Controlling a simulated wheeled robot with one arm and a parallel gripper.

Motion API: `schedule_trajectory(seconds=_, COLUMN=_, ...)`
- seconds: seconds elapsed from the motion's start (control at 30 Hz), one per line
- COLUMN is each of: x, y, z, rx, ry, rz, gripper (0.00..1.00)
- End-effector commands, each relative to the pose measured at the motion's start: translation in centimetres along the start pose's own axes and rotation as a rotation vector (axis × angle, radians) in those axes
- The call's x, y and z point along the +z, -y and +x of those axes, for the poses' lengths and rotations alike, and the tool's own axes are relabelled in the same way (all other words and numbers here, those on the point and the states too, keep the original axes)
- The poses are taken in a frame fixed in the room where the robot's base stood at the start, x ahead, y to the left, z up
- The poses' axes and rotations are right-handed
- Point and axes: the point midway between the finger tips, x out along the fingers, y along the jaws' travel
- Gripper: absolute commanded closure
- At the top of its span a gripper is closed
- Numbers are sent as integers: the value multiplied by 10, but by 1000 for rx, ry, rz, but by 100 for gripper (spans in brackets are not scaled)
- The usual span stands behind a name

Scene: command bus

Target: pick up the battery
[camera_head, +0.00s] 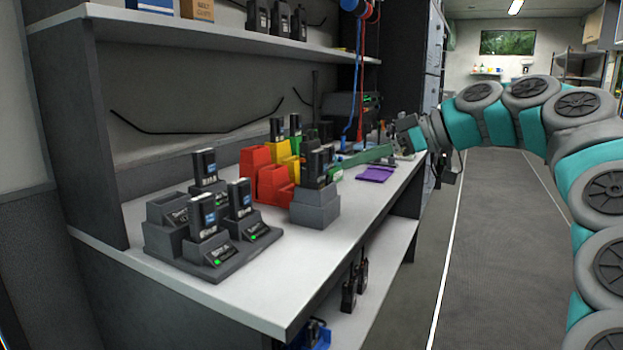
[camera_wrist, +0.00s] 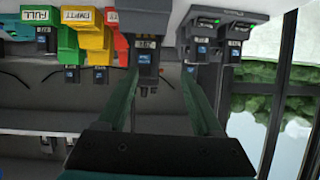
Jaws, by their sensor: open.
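A black battery (camera_head: 316,168) with a blue label stands upright in a single grey holder (camera_head: 316,208) near the front edge of the workbench. My gripper (camera_head: 335,172) reaches in from the right, its long green fingers pointing at this battery. In the wrist view, which looks upside down, my gripper (camera_wrist: 159,72) is open. The battery (camera_wrist: 147,57) shows between the two fingertips, nearer the left one, under the grey holder (camera_wrist: 146,19). It is not gripped; whether a finger touches it I cannot tell.
A multi-slot grey charger (camera_head: 215,262) with several similar black batteries stands to the left. Red (camera_head: 272,185), yellow (camera_head: 281,148) and green bins stand behind the holder. A purple item (camera_head: 376,174) lies on the bench (camera_head: 365,205). A shelf (camera_head: 230,38) hangs above. The aisle (camera_head: 500,230) is clear.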

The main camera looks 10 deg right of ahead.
Motion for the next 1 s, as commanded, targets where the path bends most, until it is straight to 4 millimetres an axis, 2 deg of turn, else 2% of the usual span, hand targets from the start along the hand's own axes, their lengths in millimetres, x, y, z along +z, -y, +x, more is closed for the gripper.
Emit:
schedule_trajectory(seconds=0.1, x=3, y=-18, z=-9, rx=24, ry=-33, rz=-18, gripper=32)
schedule_trajectory(seconds=0.23, x=3, y=-24, z=-8, rx=31, ry=-42, rz=-25, gripper=32)
schedule_trajectory(seconds=0.4, x=2, y=-23, z=11, rx=28, ry=-40, rz=-25, gripper=32)
schedule_trajectory(seconds=0.57, x=0, y=-25, z=21, rx=31, ry=-41, rz=-25, gripper=32)
schedule_trajectory(seconds=0.83, x=-2, y=-27, z=59, rx=26, ry=-38, rz=-23, gripper=32)
schedule_trajectory(seconds=1.0, x=-2, y=-28, z=67, rx=30, ry=-40, rz=-23, gripper=32)
